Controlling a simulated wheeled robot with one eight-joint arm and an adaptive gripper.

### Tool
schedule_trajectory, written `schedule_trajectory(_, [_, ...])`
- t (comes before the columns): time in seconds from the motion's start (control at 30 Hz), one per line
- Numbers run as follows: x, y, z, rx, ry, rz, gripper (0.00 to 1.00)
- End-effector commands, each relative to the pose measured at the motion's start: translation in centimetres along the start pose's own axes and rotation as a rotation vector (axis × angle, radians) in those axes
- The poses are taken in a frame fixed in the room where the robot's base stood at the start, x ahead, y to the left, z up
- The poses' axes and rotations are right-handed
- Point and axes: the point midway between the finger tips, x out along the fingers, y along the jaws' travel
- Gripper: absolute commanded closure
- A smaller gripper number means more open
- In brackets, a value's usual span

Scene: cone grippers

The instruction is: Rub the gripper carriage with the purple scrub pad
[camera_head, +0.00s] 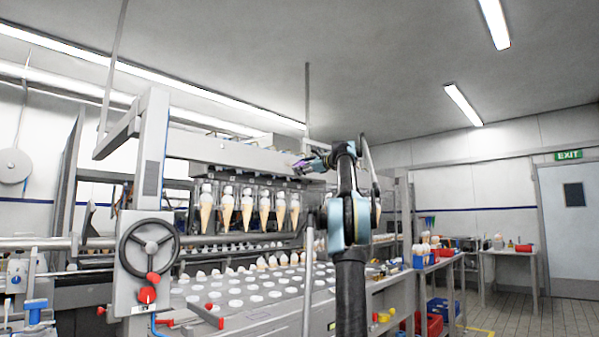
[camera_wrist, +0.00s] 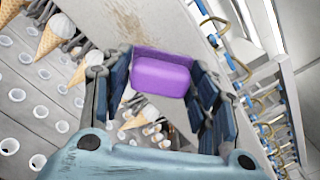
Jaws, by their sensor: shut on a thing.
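The purple scrub pad (camera_wrist: 161,77) is held between the fingers of my gripper (camera_wrist: 160,68) in the wrist view. In the head view my gripper (camera_head: 307,163) is raised at the right end of the gripper carriage (camera_head: 232,154), a long grey beam above a row of cones. In the wrist view the carriage (camera_wrist: 170,28) fills the upper middle, with a brown smear (camera_wrist: 122,22) on its pale face. The pad's far edge appears at or very close to this face; I cannot tell whether it touches.
Several filled cones (camera_head: 264,212) hang below the carriage. A perforated conveyor bed (camera_head: 250,290) runs beneath. A handwheel (camera_head: 148,248) stands at the front left. Hoses and brass fittings (camera_wrist: 238,75) lie right of the carriage in the wrist view. Side tables (camera_head: 510,254) stand at right.

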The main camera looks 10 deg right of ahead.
Motion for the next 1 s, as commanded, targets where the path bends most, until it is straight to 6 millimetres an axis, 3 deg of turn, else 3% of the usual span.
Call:
schedule_trajectory(0.7, [0.2,-3.2,-2.7,0.0,0.0,0.0,0.64])
schedule_trajectory(1.0, [0.1,-3.3,-2.8,0.0,0.0,0.0,0.64])
